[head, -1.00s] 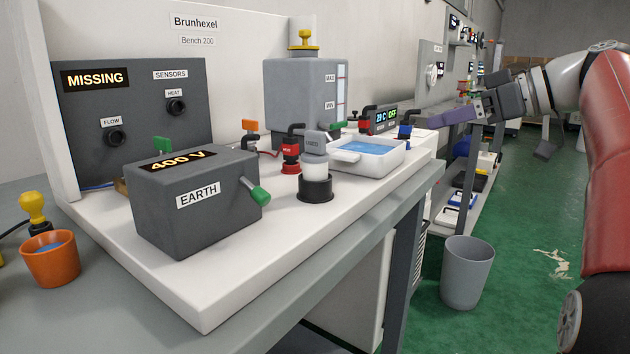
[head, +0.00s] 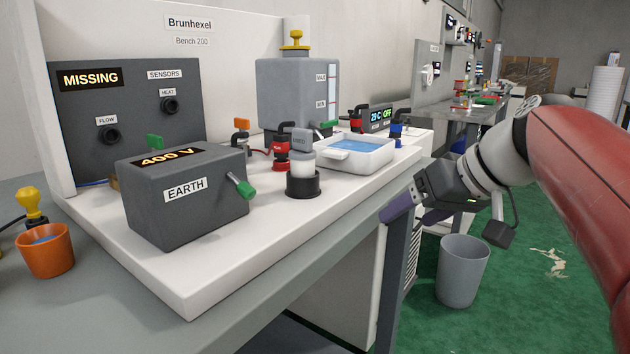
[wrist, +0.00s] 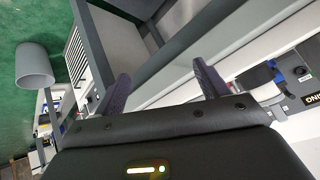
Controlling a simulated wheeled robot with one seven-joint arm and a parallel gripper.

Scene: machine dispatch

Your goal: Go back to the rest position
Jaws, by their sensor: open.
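My gripper (head: 405,211) is to the right of the white-topped bench (head: 290,255), beside its right edge and above the grey bin. Its purple fingers point down and to the left. In the wrist view the two purple fingers (wrist: 160,88) stand wide apart with nothing between them. The gripper is open and empty, and appears apart from the bench.
A grey bin (head: 463,272) stands on the green floor (head: 530,285) below my gripper. Open floor lies to the right.

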